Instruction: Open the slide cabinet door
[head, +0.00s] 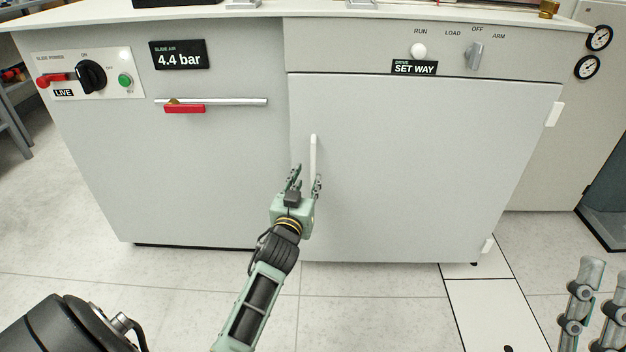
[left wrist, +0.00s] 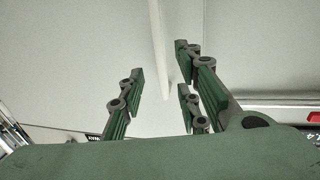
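The slide cabinet door (head: 420,165) is the wide light-grey panel on the right half of the cabinet, and it looks closed. A white vertical bar handle (head: 313,152) stands near its left edge. My left gripper (head: 304,181) is at the lower part of this handle, with its fingers spread to either side. In the left wrist view the handle (left wrist: 159,45) runs down between the open fingers, with gaps visible on both sides. My right gripper (head: 592,305) shows only in part at the lower right of the head view, apart from the cabinet; its two fingers stand apart.
Left of the door is a fixed grey panel with a horizontal bar (head: 235,101) and a red tag (head: 184,109). A switch plate (head: 88,73) is at the upper left. White hinges (head: 554,113) sit at the door's right edge. The floor in front is clear.

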